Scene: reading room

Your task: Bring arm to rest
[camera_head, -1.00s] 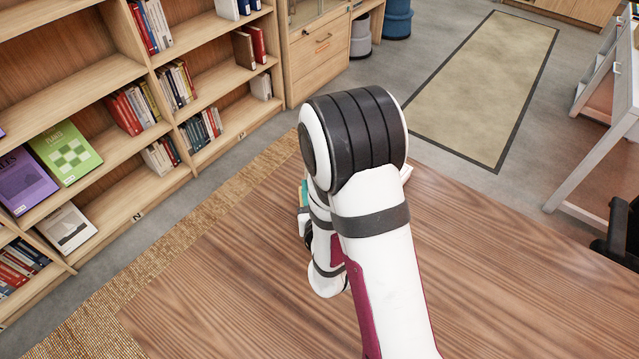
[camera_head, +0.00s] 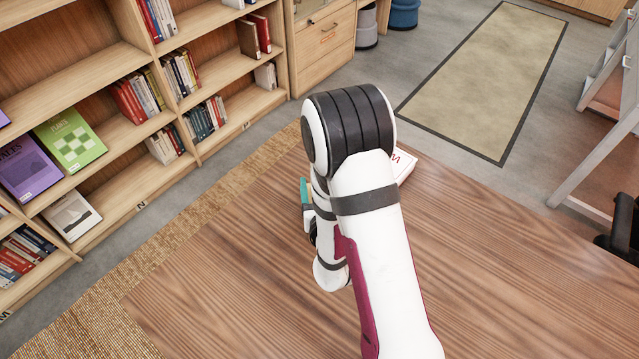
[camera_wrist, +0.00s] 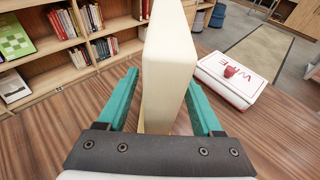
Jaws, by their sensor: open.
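My gripper (camera_wrist: 162,82) has teal fingers and is open. In the wrist view a tall cream block (camera_wrist: 168,55) stands upright between and beyond the fingers, with gaps on both sides. Whether a finger touches it I cannot tell. In the head view my arm hides most of the gripper; one teal finger (camera_head: 305,192) shows left of the arm, above the wooden table (camera_head: 490,270). The block is hidden there.
A white box (camera_wrist: 232,80) with red lettering and a small red mark lies on the table to the right; part of it (camera_head: 405,164) shows behind my arm. Bookshelves (camera_head: 120,130) stand at left. The table's right side is clear.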

